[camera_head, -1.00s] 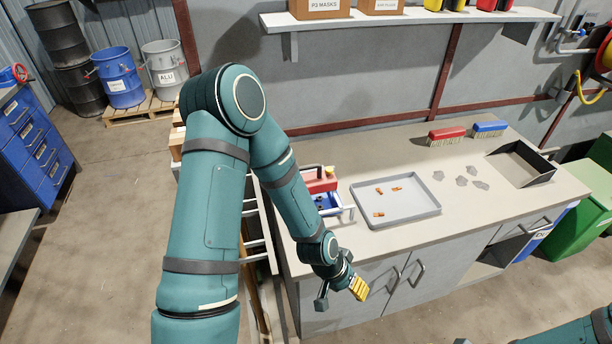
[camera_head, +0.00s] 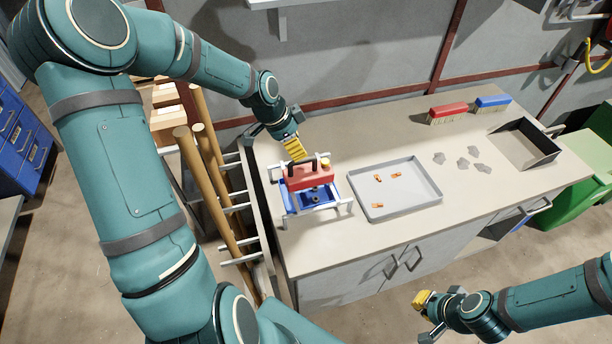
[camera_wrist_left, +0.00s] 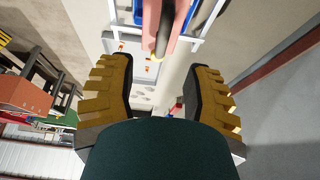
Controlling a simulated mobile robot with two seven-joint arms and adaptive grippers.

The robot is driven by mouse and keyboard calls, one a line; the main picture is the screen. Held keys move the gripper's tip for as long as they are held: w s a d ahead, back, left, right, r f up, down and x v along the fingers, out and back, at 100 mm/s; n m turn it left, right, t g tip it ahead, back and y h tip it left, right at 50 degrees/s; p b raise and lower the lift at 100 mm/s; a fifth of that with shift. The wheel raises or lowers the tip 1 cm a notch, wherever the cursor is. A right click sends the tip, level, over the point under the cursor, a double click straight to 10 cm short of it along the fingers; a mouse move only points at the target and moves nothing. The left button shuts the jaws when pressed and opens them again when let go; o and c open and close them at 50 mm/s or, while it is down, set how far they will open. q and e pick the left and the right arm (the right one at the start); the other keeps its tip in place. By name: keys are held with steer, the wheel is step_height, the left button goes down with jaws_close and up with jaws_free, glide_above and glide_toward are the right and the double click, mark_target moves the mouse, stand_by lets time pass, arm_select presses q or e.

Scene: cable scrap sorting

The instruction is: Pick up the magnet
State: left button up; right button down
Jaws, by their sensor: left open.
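The magnet (camera_head: 310,178) is a red block with a black handle on top. It sits in a light metal stand (camera_head: 345,207) over a blue base at the left end of the workbench. In the left wrist view the magnet (camera_wrist_left: 151,20) shows at the top edge, partly cut off, with its dark handle pointing between my fingers. My left gripper (camera_head: 296,155) is just behind the magnet, close to its handle. Its yellow fingers (camera_wrist_left: 162,68) are spread wide with nothing between them. My right gripper (camera_head: 424,300) is in front of the bench, away from the magnet; its opening is unclear.
A grey tray (camera_head: 405,207) with a few small copper-coloured pieces lies right of the stand. Grey scraps (camera_head: 463,164), a red brush (camera_head: 447,113), a blue brush (camera_head: 492,103) and a dark open bin (camera_head: 524,145) are further right.

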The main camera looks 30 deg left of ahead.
mark_target(306, 159)
arm_select(q)
steer(key=x, duration=0.7)
steer(key=shift+w+f+b, duration=0.2)
steer(key=shift+w+b, duration=0.05)
steer(key=shift+b, duration=0.05)
jaws_close()
